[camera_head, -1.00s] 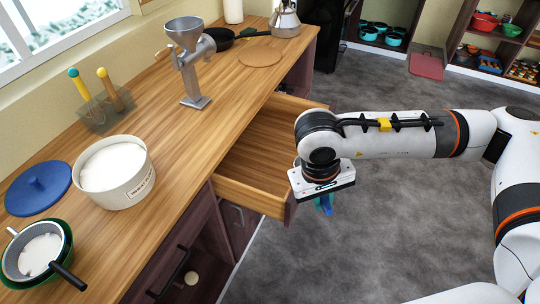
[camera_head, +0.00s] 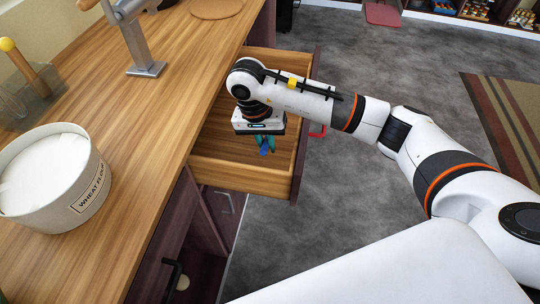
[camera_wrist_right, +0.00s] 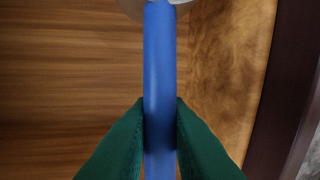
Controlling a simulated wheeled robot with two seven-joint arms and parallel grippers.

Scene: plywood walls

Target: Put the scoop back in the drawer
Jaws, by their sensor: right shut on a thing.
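My right gripper (camera_head: 265,143) is shut on the blue handle of the scoop (camera_wrist_right: 160,55). In the right wrist view the handle runs up between the green fingers (camera_wrist_right: 160,130), and a pale grey piece of the scoop's head shows at the top edge. In the head view only a small blue bit of the scoop (camera_head: 267,151) shows below the gripper. The drawer (camera_head: 243,180) is pulled open, and the gripper is over its inside. I cannot tell whether the scoop touches the drawer floor. My left gripper is out of view.
The wooden counter (camera_head: 150,115) lies left of the drawer, with a white wheat flour tub (camera_head: 84,206) and a metal grinder (camera_head: 143,60) on it. A red part (camera_head: 317,131) shows at the drawer's front. Grey floor (camera_head: 340,220) lies to the right.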

